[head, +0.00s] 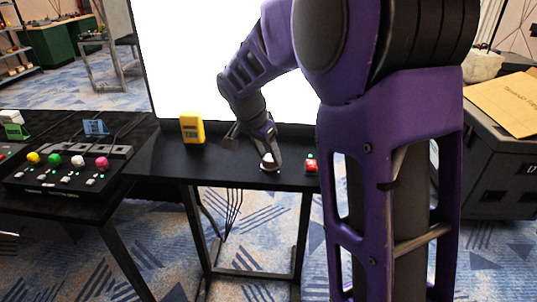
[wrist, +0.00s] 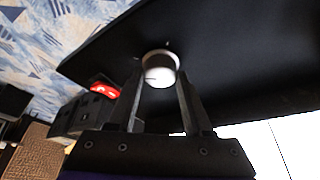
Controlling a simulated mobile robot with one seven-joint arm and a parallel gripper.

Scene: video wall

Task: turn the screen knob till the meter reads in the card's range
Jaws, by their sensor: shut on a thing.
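The screen knob (wrist: 160,70) is a round white and silver knob on the black table; it also shows in the head view (head: 267,167) under my fingers. My gripper (wrist: 159,80) has one finger on each side of the knob and is shut on it. In the head view my gripper (head: 270,155) reaches down to the tabletop. The yellow meter (head: 192,128) stands upright on the table to the left, with a dark display too small to read. A small blue card-like panel (head: 95,127) stands at the left; its writing is unreadable, and I cannot tell if it is the card.
A black console (head: 60,182) with several coloured knobs lies on the left table. A big white screen (head: 190,60) stands behind. The tabletop between meter and knob is mostly clear.

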